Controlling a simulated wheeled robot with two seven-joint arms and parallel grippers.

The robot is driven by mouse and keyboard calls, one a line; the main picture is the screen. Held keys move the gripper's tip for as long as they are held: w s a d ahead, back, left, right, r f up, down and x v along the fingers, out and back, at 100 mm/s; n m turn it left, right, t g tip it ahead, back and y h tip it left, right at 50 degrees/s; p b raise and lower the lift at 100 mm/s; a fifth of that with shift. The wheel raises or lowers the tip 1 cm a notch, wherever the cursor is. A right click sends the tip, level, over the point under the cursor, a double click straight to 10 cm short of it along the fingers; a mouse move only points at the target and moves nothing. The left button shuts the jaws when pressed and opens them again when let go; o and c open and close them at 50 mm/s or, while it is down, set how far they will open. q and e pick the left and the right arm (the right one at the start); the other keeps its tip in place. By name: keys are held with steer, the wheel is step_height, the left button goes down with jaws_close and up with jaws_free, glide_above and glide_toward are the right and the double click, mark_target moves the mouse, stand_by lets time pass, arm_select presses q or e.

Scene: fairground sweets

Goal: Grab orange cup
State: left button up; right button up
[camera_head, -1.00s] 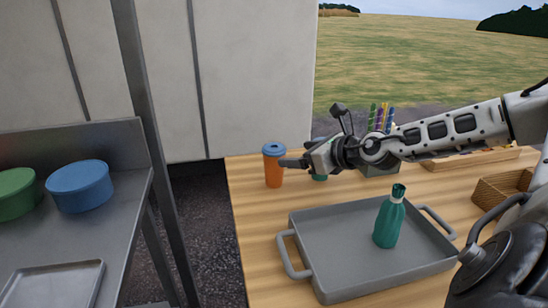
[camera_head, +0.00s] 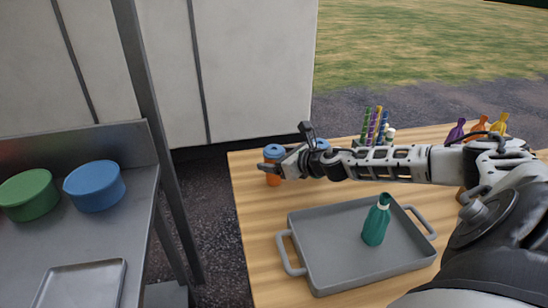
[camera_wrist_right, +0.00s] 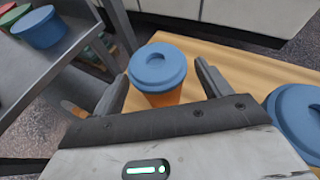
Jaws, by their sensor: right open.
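The orange cup (camera_head: 272,181) with a blue lid stands upright near the left edge of the wooden table. My right gripper (camera_head: 269,164) is at the cup in the head view and partly covers it. In the right wrist view the cup (camera_wrist_right: 165,99) is between the two open fingers of the gripper (camera_wrist_right: 163,76), with a gap visible on each side. Its blue lid faces the camera and hides much of the orange body. My left gripper is not in view.
A second blue lid (camera_wrist_right: 302,112) is close on the right in the wrist view. A grey tray (camera_head: 325,273) with a teal bottle (camera_head: 375,222) stands in front. Coloured sticks (camera_head: 375,125) and several bottles (camera_head: 478,127) are behind my arm. A metal counter (camera_head: 120,235) is at left.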

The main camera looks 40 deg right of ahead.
steer(key=shift+x, duration=0.75)
steer(key=c, duration=1.2)
steer(key=shift+r, duration=0.15)
